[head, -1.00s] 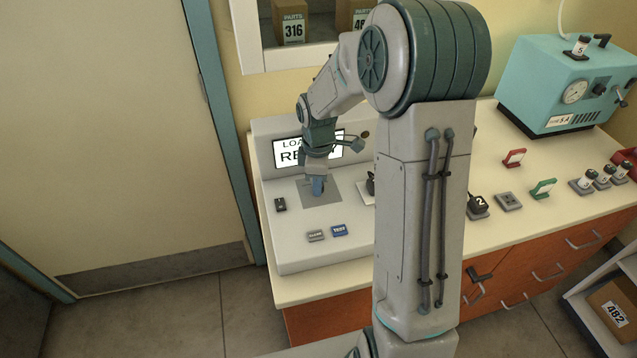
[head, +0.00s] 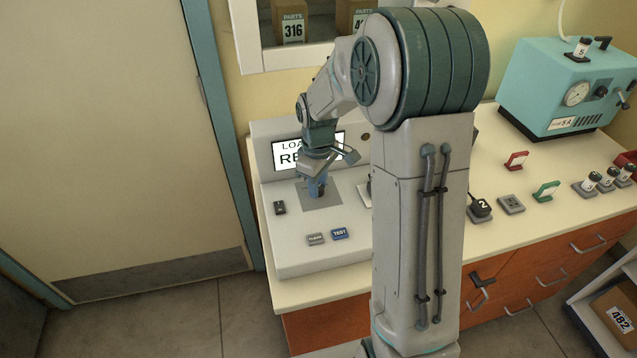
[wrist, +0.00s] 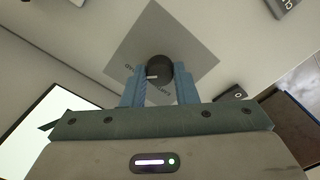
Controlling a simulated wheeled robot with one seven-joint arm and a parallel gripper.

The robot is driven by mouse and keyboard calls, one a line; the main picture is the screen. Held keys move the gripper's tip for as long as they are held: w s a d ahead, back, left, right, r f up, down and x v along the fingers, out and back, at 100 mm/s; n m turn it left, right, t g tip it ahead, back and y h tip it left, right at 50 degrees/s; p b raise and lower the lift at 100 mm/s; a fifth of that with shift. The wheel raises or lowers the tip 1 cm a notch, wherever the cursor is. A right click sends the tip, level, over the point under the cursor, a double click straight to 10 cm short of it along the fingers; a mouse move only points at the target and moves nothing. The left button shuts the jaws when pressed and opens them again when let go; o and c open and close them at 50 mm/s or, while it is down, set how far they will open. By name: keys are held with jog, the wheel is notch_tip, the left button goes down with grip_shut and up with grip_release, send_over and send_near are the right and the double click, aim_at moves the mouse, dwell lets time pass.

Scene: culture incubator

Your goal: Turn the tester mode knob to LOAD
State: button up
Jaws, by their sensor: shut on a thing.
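The tester (head: 345,246) is a pale console at the left end of the counter. Its mode knob (wrist: 158,69) is black and round with a white mark, on a grey square plate (wrist: 196,47). My gripper (head: 316,191) points down over this plate. In the wrist view my gripper (wrist: 160,86) has its blue fingers on either side of the knob, shut on it.
CLEAR (head: 316,239) and TEST (head: 340,233) buttons sit in front of the plate. A small black switch (head: 279,207) is at left.

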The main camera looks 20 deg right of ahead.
jog(key=o, duration=1)
jog(key=shift+r, duration=0.1)
notch_tip(320, 180, up, 14)
jog(key=shift+b, duration=0.3)
